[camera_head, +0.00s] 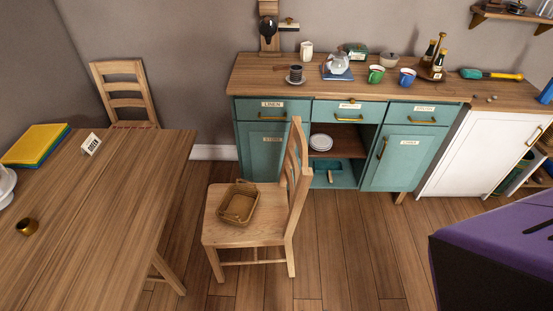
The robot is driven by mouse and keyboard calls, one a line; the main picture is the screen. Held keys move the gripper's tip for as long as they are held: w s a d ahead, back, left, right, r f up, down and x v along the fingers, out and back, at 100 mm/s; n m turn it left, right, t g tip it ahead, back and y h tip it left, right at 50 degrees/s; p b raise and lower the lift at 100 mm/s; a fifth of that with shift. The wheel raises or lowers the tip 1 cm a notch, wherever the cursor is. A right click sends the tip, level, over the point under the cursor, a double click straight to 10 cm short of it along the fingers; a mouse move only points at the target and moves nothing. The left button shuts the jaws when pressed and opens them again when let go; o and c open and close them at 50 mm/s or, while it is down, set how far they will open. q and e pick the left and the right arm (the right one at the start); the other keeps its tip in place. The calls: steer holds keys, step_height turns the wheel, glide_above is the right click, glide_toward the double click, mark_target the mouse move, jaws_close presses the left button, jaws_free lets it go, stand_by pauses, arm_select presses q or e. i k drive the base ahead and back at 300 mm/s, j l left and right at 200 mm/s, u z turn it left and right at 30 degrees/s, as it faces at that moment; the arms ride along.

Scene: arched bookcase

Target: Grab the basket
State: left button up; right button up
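A small brown basket (238,203) with a handle rests on the seat of a wooden chair (245,232) in the middle of the head view. The chair's back is on the right side of the seat, and the seat is open toward the left. The basket looks empty. Neither of my grippers shows in this view.
A teal cabinet (340,145) with crockery on top is at the back. A purple-topped dark box (495,255) is at lower right. Floor between is clear.

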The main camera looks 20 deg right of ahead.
mark_target(237, 206)
steer(key=z, duration=0.3)
steer(key=i+l+u, duration=0.5)
steer(key=l, duration=0.25)
steer(key=l+u, duration=0.3)
steer(key=l, duration=0.35)
steer(key=l+u, duration=0.25)
steer(key=l, duration=0.4)
steer(key=k+l+u, duration=0.1)
steer(key=l+u, duration=0.2)
steer(key=l, duration=0.3)
